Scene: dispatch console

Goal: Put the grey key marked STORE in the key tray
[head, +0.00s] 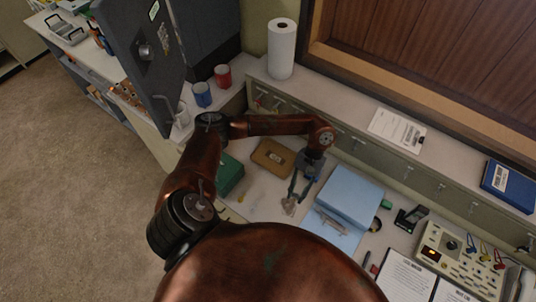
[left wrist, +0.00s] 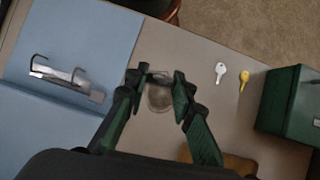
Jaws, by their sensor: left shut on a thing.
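My left gripper (head: 296,194) is low over the counter, left of the blue binder. In the left wrist view its fingers (left wrist: 157,80) are closed around a roundish grey thing, which looks like the grey key (left wrist: 160,97); no marking on it can be read. The brown tray (head: 260,164), with a pale label-like patch in its middle, lies behind and left of the gripper; its edge shows at the bottom of the left wrist view (left wrist: 240,164). My right gripper is not seen.
A pale key (left wrist: 221,72) and a yellow key (left wrist: 244,80) lie on the counter beside a green box (left wrist: 290,97). The blue binder (head: 350,192) with a metal clip is right of the gripper. A console (head: 462,262) stands farther right.

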